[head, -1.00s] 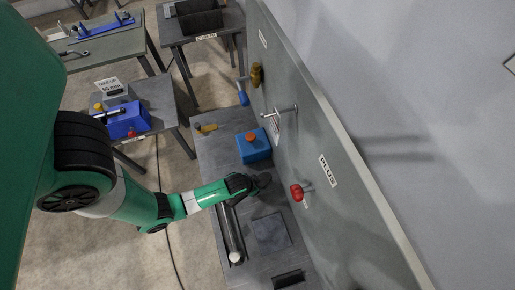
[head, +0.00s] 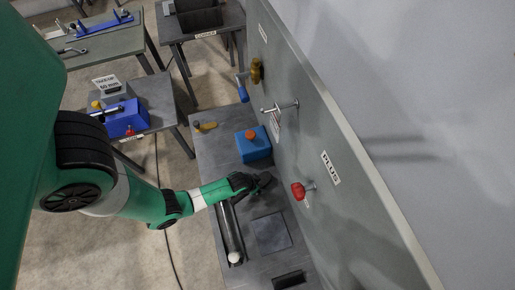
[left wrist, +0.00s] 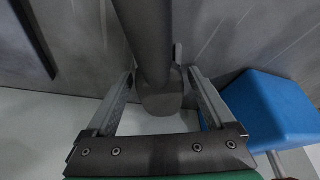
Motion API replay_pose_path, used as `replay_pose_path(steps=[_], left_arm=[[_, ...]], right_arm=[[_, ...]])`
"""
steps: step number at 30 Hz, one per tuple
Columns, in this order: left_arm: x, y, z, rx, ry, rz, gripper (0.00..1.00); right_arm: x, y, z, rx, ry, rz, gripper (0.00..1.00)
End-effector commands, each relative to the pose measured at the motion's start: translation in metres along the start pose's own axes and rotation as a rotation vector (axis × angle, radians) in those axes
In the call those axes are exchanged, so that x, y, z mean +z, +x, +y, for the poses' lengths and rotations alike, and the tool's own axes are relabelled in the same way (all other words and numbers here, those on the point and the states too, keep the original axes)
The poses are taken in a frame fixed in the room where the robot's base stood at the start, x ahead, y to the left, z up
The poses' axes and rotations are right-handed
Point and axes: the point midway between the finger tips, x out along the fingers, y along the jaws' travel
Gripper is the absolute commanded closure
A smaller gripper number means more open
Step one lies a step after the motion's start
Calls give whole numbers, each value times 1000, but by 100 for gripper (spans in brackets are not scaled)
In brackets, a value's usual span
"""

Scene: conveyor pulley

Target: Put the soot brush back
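My left gripper (head: 264,181) is low over the grey bench, just in front of the blue canister. In the left wrist view, its fingers (left wrist: 160,72) lie close along both sides of a thick dark grey cylinder (left wrist: 150,40) with a rounded end. It looks like the soot brush, held between them, but no bristles show. In the head view the gripper's dark parts blend with it, so its outline is hard to make out. My right gripper is in neither view.
A dark roller (head: 230,230) with a white end lies on the bench (head: 210,155). An upright panel (head: 335,200) with a red knob (head: 298,191) rises at right. A yellow-brown tool (head: 205,127) lies at the far end.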

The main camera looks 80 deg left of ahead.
Motion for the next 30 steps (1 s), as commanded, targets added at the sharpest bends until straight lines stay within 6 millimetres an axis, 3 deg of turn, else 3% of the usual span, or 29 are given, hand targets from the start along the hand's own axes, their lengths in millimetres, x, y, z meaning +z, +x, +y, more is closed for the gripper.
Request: replay_pose_path(steps=[12, 17, 24, 30], left_arm=[[-2, -9, 0, 0, 0, 0, 3], [-3, -41, 0, 1, 1, 2, 3], [-4, -103, 0, 1, 1, 0, 3], [-2, -124, 0, 0, 0, 0, 3]], right_arm=[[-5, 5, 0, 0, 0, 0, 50], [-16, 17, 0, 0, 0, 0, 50], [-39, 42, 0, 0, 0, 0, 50], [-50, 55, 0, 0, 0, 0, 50]])
